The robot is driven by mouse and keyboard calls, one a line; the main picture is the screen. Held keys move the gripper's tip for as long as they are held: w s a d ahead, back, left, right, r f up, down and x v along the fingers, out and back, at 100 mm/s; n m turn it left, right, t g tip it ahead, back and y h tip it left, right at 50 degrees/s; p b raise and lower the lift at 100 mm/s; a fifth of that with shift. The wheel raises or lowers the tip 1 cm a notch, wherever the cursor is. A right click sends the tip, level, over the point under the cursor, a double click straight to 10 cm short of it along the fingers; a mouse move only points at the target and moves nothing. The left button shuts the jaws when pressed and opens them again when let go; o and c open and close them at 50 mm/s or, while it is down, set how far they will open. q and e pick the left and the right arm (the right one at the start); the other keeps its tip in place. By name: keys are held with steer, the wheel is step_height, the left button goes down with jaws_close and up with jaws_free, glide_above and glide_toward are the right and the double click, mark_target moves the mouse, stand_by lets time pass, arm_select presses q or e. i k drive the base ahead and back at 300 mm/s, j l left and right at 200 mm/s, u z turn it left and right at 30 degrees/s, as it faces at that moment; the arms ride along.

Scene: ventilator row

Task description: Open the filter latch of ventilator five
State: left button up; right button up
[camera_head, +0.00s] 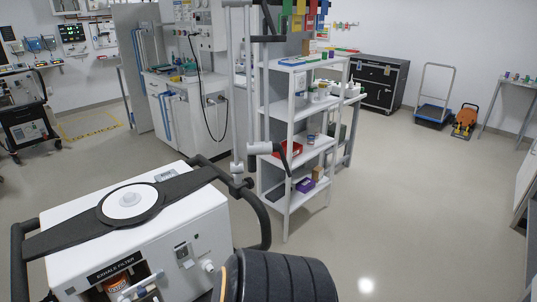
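A white ventilator (200,222) stands close at the lower left, with a black handle frame around it and a round white disc on a black band across its top. Its front has a black label (115,266) that seems to read "EXHALE FILTER". Below the label is a dark opening with an orange-and-white part (117,284) inside and a small pale lever with a bluish end (143,292) at the bottom edge. A small grey catch (184,254) sits to the right of the opening. I cannot tell which part is the filter latch or the machine's number. Neither gripper shows.
A large black ribbed cylinder (285,278) fills the bottom centre, right beside the ventilator. A white shelf rack (290,200) stands behind it. A black case (378,82), a blue trolley (433,112) and an orange cart (465,120) stand at the back. The floor at right is clear.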

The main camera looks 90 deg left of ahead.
mark_target(142, 293)
steer(key=u, duration=3.8)
